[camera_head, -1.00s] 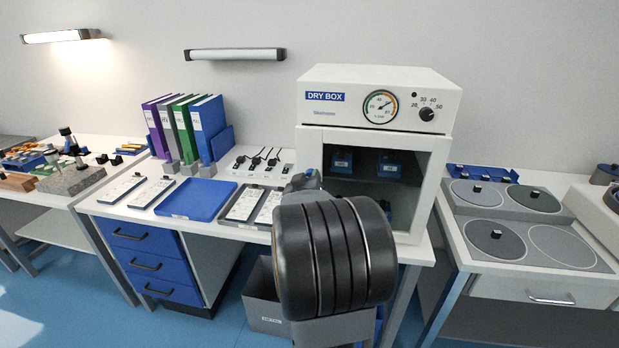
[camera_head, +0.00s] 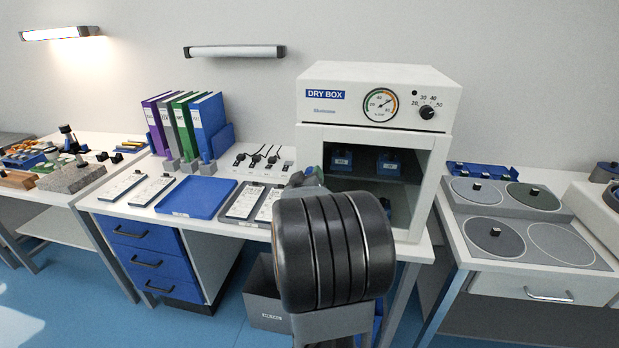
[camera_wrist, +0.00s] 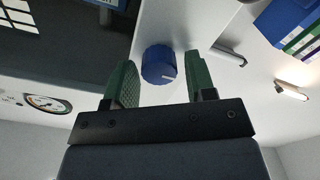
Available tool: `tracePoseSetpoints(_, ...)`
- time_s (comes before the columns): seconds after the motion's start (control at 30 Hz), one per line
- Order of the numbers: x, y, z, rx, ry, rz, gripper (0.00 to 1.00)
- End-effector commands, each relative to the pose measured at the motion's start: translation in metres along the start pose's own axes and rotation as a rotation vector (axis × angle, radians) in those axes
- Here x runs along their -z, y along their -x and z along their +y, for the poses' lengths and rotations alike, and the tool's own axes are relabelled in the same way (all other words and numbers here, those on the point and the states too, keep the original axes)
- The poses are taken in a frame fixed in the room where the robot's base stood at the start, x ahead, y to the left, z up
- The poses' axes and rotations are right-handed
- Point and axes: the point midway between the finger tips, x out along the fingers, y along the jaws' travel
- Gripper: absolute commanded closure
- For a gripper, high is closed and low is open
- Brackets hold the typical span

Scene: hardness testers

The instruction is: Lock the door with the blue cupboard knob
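The blue cupboard knob (camera_wrist: 159,65) shows in the wrist view on the white front frame of the dry box. It is round with a pale mark on its face. My gripper (camera_wrist: 160,78) has its two green fingers apart, one on each side of the knob. Gaps show between the knob and both fingers, so it is not gripped. In the head view the dry box (camera_head: 314,134) stands on the bench with its glazed door (camera_head: 385,205) on the front. My arm hides the knob and most of my gripper there.
Inside the dry box are blue blocks (camera_head: 341,160). Binders (camera_head: 205,125) stand behind. A grey metal bin (camera_head: 262,300) is under the bench. Another bench with discs (camera_head: 495,236) is right.

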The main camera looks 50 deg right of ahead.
Motion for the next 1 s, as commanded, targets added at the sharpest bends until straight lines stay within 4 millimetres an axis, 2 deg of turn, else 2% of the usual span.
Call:
tracePoseSetpoints(0.1, 0.000, 0.000, 0.000, 0.000, 0.000, 0.000, 0.39)
tracePoseSetpoints(0.33, 0.000, 0.001, 0.000, -0.001, -0.001, 0.000, 0.39)
tracePoseSetpoints(0.47, 0.001, 0.008, 0.001, -0.001, -0.002, 0.002, 0.39)
tracePoseSetpoints(0.57, 0.001, 0.023, 0.000, 0.000, -0.002, 0.003, 0.39)
tracePoseSetpoints(0.83, 0.002, 0.086, 0.000, 0.003, -0.002, 0.005, 0.39)
tracePoseSetpoints(1.0, -0.004, 0.107, -0.003, -0.002, -0.005, 0.005, 0.39)
